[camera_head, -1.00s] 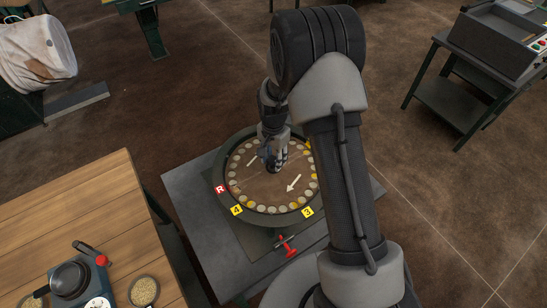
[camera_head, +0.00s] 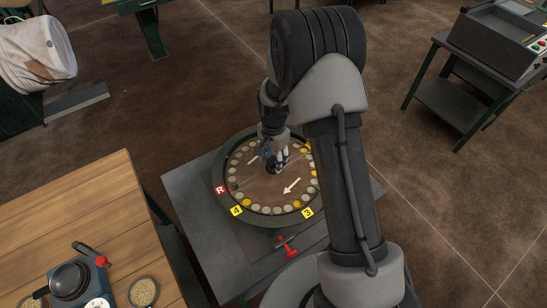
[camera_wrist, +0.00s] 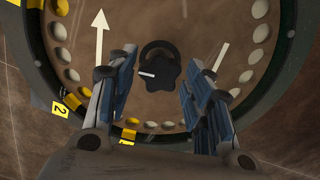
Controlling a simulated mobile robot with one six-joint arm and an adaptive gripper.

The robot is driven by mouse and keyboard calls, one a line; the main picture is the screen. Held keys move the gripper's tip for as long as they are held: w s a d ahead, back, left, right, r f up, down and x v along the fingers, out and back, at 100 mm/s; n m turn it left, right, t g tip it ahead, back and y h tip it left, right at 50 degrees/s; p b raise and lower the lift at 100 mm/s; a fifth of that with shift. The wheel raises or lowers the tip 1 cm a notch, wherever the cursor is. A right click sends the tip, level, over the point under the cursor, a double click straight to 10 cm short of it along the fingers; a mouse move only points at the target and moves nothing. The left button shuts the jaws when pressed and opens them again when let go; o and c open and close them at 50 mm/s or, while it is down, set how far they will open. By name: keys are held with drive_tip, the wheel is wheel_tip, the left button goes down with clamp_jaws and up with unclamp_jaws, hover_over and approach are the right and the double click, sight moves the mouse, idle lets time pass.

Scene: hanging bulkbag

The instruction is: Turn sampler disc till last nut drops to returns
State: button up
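The sampler disc (camera_head: 268,187) is a brown round plate with a ring of pale pockets inside a dark green rim. Several pockets look yellow; whether nuts lie in them is too small to tell. A white arrow (camera_head: 291,185) is on the disc. My gripper (camera_head: 275,163) is over the disc's centre, pointing down. In the wrist view its two fingers (camera_wrist: 158,70) stand apart on either side of a black lobed knob (camera_wrist: 160,74), with gaps showing on both sides. A red R tag (camera_head: 220,189) is on the rim's left; yellow tags 4 (camera_head: 236,210) and 3 (camera_head: 307,212) are at the front.
The disc stands on a grey table (camera_head: 200,225) with a red-handled clamp or lever (camera_head: 285,246) at its front. A wooden bench (camera_head: 80,215) at left holds a scale-like device (camera_head: 72,277) and a bowl of grains (camera_head: 143,291). A dark machine stand (camera_head: 460,90) is at right.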

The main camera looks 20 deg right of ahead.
sight(273, 160)
drive_tip(key=shift+o, duration=0.7)
wheel_tip(273, 160, up, 12)
idle(0.5)
